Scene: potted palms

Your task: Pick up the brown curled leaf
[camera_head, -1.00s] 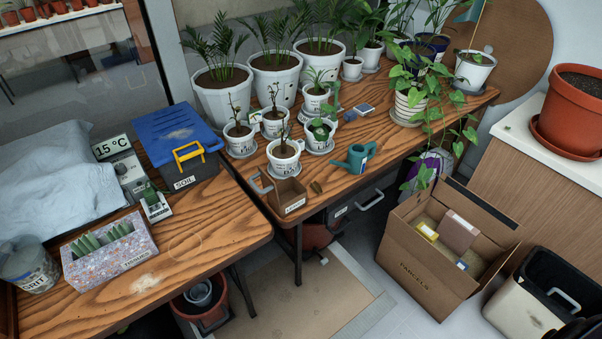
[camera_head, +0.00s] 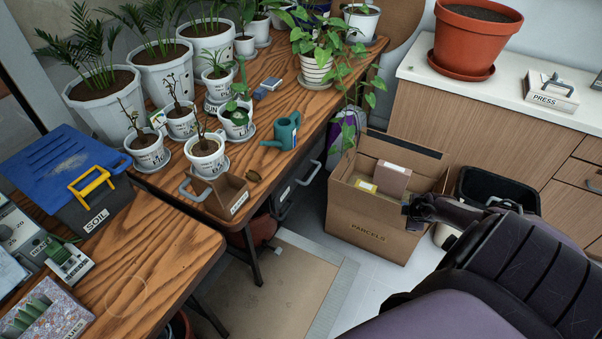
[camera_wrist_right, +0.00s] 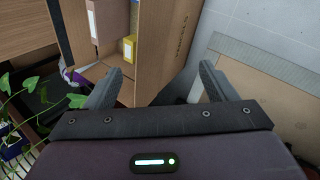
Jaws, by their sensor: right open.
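The brown curled leaf (camera_head: 253,175) lies on the wooden table near its front edge, just right of a small brown open box with a label (camera_head: 228,196). My right gripper (camera_head: 407,211) has come in from the right, in front of the parcels box and well to the right of the leaf. In the right wrist view the gripper (camera_wrist_right: 160,84) is open, with nothing between its fingers. The leaf does not show in that view. My left gripper is not in view.
A teal watering can (camera_head: 282,131) stands behind the leaf, and small white pots (camera_head: 205,160) stand to its left. The parcels box (camera_head: 362,225) stands open on the floor. A climbing plant (camera_head: 345,75) hangs over the table's right edge.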

